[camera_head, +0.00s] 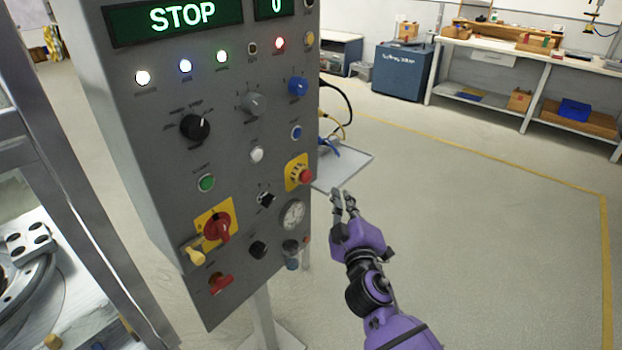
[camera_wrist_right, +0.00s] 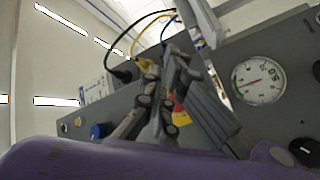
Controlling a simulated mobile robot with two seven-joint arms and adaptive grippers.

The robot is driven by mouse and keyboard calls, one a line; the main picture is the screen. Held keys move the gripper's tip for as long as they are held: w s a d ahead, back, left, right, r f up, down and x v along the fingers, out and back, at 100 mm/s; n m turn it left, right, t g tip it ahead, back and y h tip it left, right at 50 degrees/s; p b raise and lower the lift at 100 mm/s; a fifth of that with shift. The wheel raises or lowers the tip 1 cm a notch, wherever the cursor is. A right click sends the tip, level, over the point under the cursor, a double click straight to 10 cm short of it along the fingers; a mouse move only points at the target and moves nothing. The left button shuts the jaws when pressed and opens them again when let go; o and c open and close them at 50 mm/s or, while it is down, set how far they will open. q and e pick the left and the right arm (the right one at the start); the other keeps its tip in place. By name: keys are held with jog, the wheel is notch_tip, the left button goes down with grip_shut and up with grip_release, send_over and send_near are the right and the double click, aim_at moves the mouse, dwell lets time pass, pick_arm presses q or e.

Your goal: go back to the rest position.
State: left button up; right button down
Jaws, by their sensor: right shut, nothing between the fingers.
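My right gripper (camera_head: 343,203) is at the end of the purple arm, just right of the grey control panel's lower right edge in the head view. It is shut and empty, and it looks apart from the panel. In the right wrist view the shut fingers (camera_wrist_right: 168,75) point up in front of the panel. The control panel (camera_head: 155,128) shows a STOP display (camera_head: 175,17), lamps, knobs and a red emergency button (camera_head: 305,176). A round gauge (camera_head: 292,214) sits low on it and also shows in the right wrist view (camera_wrist_right: 259,80). My left gripper does not show.
A small shelf (camera_head: 347,165) with cables sticks out behind the panel, close to my right gripper. A metal machine frame (camera_head: 60,170) stands at the left. A workbench (camera_head: 560,62) and a blue cabinet (camera_head: 402,72) stand at the back. The floor at the right (camera_head: 500,230) is clear.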

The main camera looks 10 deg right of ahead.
jog(key=s+a+f+m+g+y+p, duration=0.3)
jog(key=s+f+m+g, duration=0.15)
jog(key=s+f, duration=1.2)
pick_arm(q)
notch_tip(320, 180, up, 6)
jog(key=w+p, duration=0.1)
jog(key=p, duration=0.2)
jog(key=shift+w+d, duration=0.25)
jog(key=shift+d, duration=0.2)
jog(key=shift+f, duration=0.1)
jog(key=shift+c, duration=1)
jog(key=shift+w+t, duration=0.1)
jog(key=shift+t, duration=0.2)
pick_arm(e)
jog(key=s+f+m+g, duration=0.1)
jog(key=s+f, duration=0.3)
jog(key=s, duration=1)
jog(key=s+f+m+g, duration=0.2)
jog(key=s+f+g, duration=0.2)
jog(key=s, duration=0.9)
jog(key=shift+s+d+f, duration=0.3)
jog(key=shift+s+d, duration=0.05)
jog(key=shift+s, duration=0.05)
